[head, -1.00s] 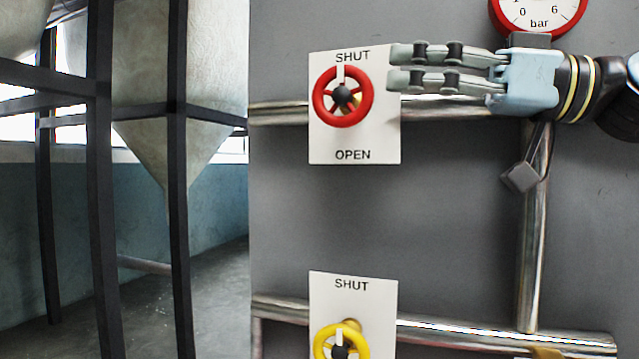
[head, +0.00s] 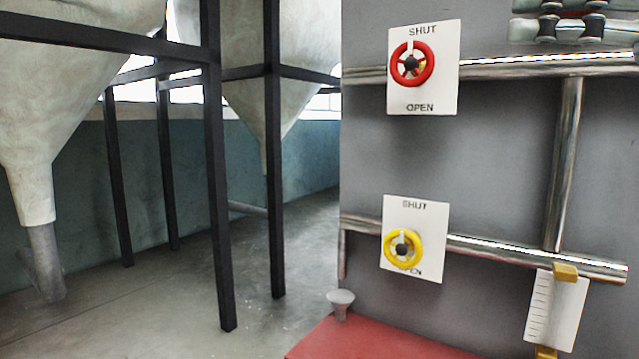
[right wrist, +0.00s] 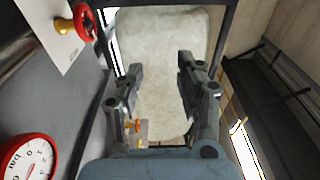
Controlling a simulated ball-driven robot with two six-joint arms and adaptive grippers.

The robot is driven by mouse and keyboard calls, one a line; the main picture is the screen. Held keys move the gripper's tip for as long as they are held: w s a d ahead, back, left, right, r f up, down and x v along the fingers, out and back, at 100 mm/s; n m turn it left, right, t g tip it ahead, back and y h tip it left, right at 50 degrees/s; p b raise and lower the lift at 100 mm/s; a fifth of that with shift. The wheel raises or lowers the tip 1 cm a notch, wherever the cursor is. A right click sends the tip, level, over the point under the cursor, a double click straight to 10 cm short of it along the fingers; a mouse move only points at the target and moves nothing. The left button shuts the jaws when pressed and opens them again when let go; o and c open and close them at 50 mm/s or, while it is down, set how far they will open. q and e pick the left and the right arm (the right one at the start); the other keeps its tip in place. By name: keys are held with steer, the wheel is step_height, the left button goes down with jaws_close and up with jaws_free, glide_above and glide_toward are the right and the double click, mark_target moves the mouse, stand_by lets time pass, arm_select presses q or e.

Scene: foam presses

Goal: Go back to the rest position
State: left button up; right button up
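My right gripper (head: 556,27) shows only in part at the top right edge of the head view. In the right wrist view my right gripper (right wrist: 160,68) has its two fingers apart and nothing between them. The red handwheel (head: 411,64) is on its white plate, apart from the gripper, with its white pointer towards SHUT. It also shows in the right wrist view (right wrist: 83,22), left of the fingers. The yellow handwheel (head: 403,250) is lower down, its white pointer also towards SHUT. My left gripper is not in view.
Shiny pipes (head: 565,165) run across the grey panel (head: 500,160). Black frame posts (head: 216,190) and pale hoppers stand left. A red-rimmed gauge (right wrist: 28,158) shows in the right wrist view.

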step_height(320, 180, down, 30)
steer(key=s+a+m+g+h, duration=0.1)
steer(key=s+m+g+h, duration=0.2)
steer(key=h, duration=0.5)
steer(key=s+d+f+m+g+h, duration=0.2)
steer(key=s+d+f+m+h, duration=0.2)
steer(key=s+f, duration=0.4)
steer(key=s+d+f+m+g+h, duration=0.25)
steer(key=s+d+f+h, duration=0.2)
steer(key=s+f, duration=0.4)
step_height(320, 180, down, 26)
steer(key=s+d+r+m+g, duration=0.1)
steer(key=s+d, duration=0.1)
steer(key=s+d+f+g, duration=0.1)
steer(key=s+f, duration=1.5)
steer(key=s, duration=0.2)
steer(key=shift+s+f, duration=0.15)
steer(key=shift+s, duration=0.05)
steer(key=shift+m+g, duration=0.25)
